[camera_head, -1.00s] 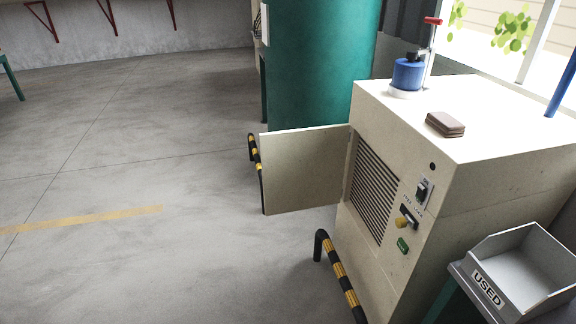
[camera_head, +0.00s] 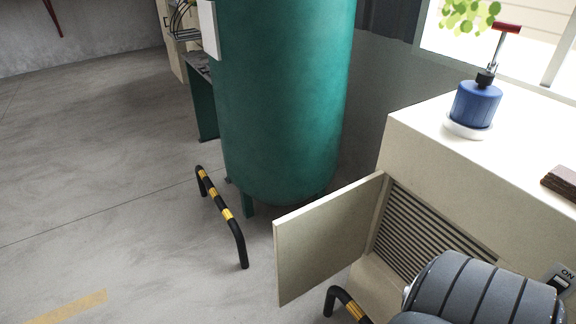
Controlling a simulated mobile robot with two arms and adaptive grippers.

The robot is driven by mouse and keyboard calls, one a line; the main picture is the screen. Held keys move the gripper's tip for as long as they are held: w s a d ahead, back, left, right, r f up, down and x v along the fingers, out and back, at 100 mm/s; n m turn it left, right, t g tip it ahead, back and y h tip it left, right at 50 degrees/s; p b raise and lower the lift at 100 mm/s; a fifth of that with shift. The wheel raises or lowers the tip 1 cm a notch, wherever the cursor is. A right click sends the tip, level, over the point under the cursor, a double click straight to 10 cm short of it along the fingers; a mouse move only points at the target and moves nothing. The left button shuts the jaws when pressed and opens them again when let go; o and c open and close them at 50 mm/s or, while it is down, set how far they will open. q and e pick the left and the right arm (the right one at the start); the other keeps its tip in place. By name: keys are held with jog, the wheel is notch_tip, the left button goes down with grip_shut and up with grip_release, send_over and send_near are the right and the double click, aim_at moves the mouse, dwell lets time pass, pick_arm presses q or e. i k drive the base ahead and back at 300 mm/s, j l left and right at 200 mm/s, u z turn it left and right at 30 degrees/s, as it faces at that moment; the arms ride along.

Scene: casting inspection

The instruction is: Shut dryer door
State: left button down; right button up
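The dryer (camera_head: 440,150) is a beige cabinet at the right of the head view. Its door (camera_head: 325,240) stands open, hinged beside a dark louvred grille (camera_head: 425,240) and swung out to the left. The "ON" switch (camera_head: 562,283) shows at the right edge; the lower front of the dryer is hidden. Neither gripper's fingers are in view.
A green tank (camera_head: 285,90) stands behind the door. Black-and-yellow guard rails stand left of the door (camera_head: 222,212) and below the grille (camera_head: 345,302). A blue bottle (camera_head: 474,103) and brown pads (camera_head: 562,184) sit on the dryer top. Floor at left is clear.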

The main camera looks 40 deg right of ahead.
aim_at(314, 242)
jog(key=i, duration=1.05)
jog(key=i+j+z, duration=0.1)
jog(key=i, duration=1)
jog(key=z, duration=0.45)
jog(key=i+z, duration=0.1)
jog(key=z, duration=0.3)
jog(key=j+z, duration=0.1)
jog(key=z, duration=0.35)
jog(key=i+z, duration=0.1)
jog(key=z, duration=0.3)
jog(key=j+z, duration=0.1)
jog(key=z, duration=2)
